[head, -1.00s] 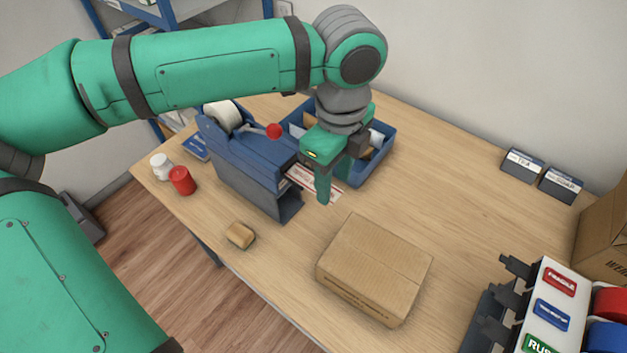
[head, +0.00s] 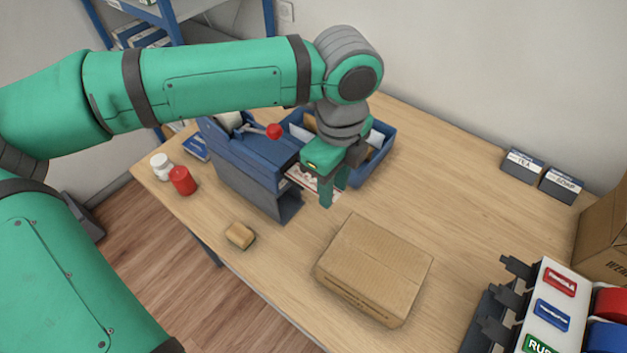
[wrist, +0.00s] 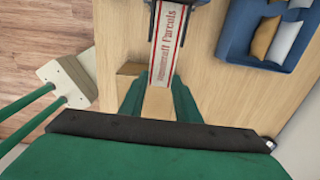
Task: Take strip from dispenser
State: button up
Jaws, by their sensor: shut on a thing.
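The dispenser (head: 247,165) is a blue and grey machine with a red-knobbed lever (head: 274,131), standing on the counter. A printed paper strip (head: 303,179) sticks out of its front slot. In the wrist view the strip (wrist: 166,45) runs from the dispenser mouth (wrist: 168,8) down between my fingers, with red lettering on it. My gripper (head: 333,193) is at the strip's outer end, pointing down. The strip still reaches back to the dispenser.
A closed cardboard box (head: 374,268) lies in front of the gripper. A blue bin (head: 384,150) with packets stands behind it. A sponge-like block (head: 240,235), a red jar (head: 181,181) and a white jar (head: 161,166) are at the left.

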jog(key=shift+r, duration=0.15)
jog(key=shift+s+d+r, duration=0.2)
jog(key=shift+d+r, duration=0.05)
jog(key=shift+r, duration=0.45)
jog(key=shift+s+d+r, duration=0.15)
jog(key=shift+d+r, duration=0.1)
jog(key=shift+r, duration=0.45)
notch_tip(320, 180, up, 9)
jog(key=a, duration=0.1)
jog(key=shift+w, duration=0.35)
